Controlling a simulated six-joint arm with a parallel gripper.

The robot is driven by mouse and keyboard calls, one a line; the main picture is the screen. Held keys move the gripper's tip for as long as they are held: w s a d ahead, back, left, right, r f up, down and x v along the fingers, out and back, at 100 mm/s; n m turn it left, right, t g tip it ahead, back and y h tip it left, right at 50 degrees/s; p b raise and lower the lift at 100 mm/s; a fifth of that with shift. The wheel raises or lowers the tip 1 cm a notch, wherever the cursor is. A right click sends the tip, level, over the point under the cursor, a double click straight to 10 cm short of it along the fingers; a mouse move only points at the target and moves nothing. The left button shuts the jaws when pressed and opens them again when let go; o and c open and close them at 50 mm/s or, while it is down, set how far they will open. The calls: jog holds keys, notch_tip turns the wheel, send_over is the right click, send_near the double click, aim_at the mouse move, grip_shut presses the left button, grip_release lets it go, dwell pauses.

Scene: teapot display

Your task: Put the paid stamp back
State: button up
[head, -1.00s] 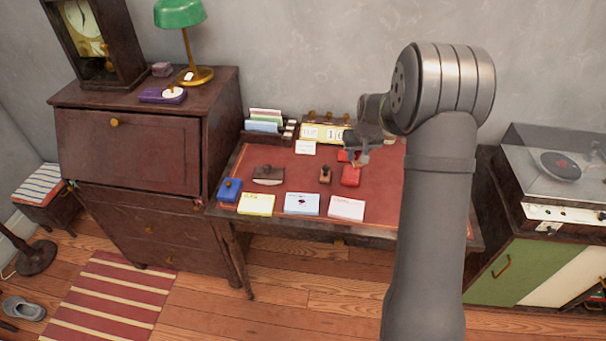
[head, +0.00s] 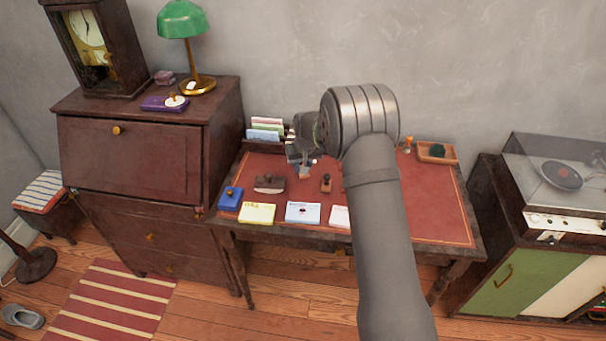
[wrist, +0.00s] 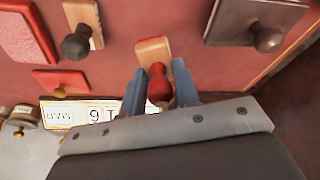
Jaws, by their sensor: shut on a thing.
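My gripper (head: 303,168) is over the back left part of the desk. In the wrist view its blue fingers (wrist: 162,88) are shut on a stamp with a red knob (wrist: 158,85) and a pale wooden base (wrist: 153,49). I cannot read any lettering on it, nor tell whether its base touches the desk. A second stamp, with a dark knob (wrist: 76,45), stands apart from it; it also shows in the head view (head: 326,183). A red pad (wrist: 24,32) lies beside that one; my arm hides it in the head view.
A dark rocker blotter (head: 269,183) is close by, left of my gripper. A blue box (head: 231,198) and note pads (head: 257,213) line the front edge. A letter rack (head: 264,138) and a date calendar (wrist: 85,114) stand behind.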

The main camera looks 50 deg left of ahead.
jog(key=shift+f, duration=1.95)
jog(key=shift+f, duration=0.15)
jog(key=o, duration=0.8)
jog(key=v, duration=1.2)
